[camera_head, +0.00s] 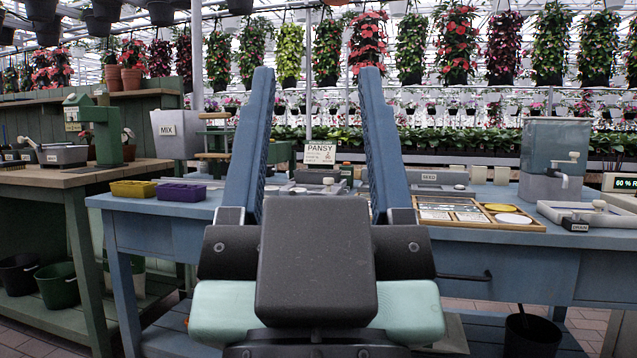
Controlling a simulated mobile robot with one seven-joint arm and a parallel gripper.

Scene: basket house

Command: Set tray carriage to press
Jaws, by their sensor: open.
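My gripper (314,82) is open and empty, its two blue fingers standing upright and wide apart in front of the blue bench (500,245). A yellow tray (133,189) and a purple tray (181,192) sit at the bench's left end. A green upright device (103,130), possibly a press, stands on the left bench.
A grey MIX hopper (175,134) stands left of the fingers. On the right are a SEED unit (436,178), a wooden frame with cards (478,212), a clear tank (553,158) and a tray labelled DRAIN (588,214). Hanging plants fill the background.

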